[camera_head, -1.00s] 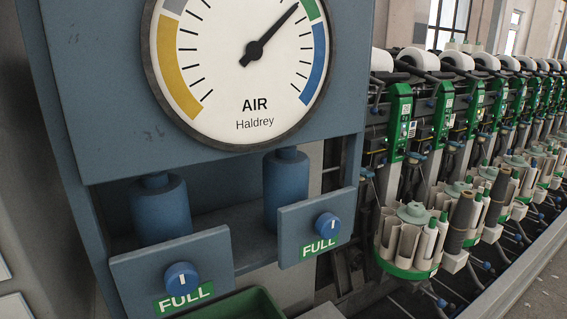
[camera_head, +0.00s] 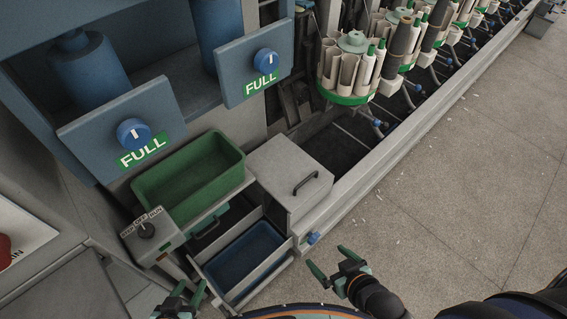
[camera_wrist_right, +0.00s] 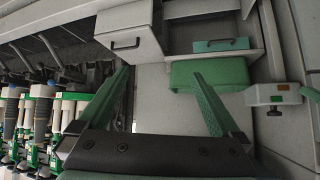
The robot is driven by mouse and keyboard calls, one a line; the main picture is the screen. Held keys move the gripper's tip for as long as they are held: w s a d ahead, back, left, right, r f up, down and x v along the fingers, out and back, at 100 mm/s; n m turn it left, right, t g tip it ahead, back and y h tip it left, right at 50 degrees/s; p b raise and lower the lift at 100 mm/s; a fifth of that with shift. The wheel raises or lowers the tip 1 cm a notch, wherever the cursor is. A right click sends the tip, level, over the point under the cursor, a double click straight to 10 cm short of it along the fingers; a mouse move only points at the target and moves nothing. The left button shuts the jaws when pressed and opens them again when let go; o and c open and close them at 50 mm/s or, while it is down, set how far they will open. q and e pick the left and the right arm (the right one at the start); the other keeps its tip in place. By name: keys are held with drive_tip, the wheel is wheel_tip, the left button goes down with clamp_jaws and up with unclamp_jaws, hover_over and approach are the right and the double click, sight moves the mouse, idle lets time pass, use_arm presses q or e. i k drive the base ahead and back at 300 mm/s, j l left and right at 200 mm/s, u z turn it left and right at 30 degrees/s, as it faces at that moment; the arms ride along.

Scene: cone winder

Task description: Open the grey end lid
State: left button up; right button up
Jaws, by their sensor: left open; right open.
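The grey end lid (camera_head: 290,170) is the top of a light grey box at the end of the machine, with a dark bar handle (camera_head: 306,183) on it. It looks closed. The grey box and handle also show at the top of the right wrist view (camera_wrist_right: 128,30). My right gripper (camera_head: 330,262) is open and empty, in front of and below the lid, apart from it. Its two green fingers (camera_wrist_right: 160,73) are spread in the right wrist view. My left gripper (camera_head: 189,289) is open at the bottom edge, partly cut off, left of the lid.
Left of the lid are a green tray (camera_head: 190,176), a blue bin (camera_head: 245,258) in an open drawer and a switch box (camera_head: 148,230). Blue panels with knobs (camera_head: 134,134) overhang behind. A rail with a blue knob (camera_head: 313,238) runs right.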

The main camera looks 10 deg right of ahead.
sight(292, 176)
drive_tip(key=k+j+u, duration=0.15)
drive_tip(key=k+u, duration=0.2)
drive_tip(key=k, duration=0.3)
drive_tip(key=l+u, duration=0.2)
drive_tip(key=u, duration=1.05)
drive_tip(key=l, duration=2.75)
